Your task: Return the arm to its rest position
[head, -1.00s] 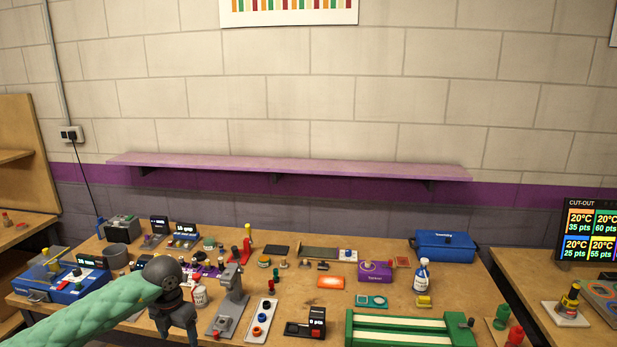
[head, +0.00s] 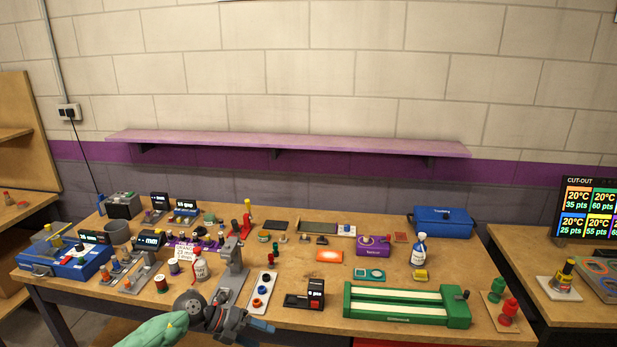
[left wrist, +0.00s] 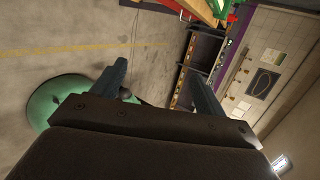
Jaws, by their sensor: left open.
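My left arm with its green sleeve (head: 155,331) comes in at the bottom of the head view. My left gripper (head: 254,332) is low in the picture, in front of the bench's front edge, and points right. It is open and holds nothing. In the left wrist view its two dark fingers (left wrist: 160,76) stand wide apart with only floor and background between them. My right gripper is in neither view.
The wooden bench (head: 440,335) carries a grey press (head: 232,262), a green slot track (head: 408,305), a black display box (head: 306,295), a blue toolbox (head: 445,221) and many small parts. A second bench with a screen (head: 588,208) stands at right.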

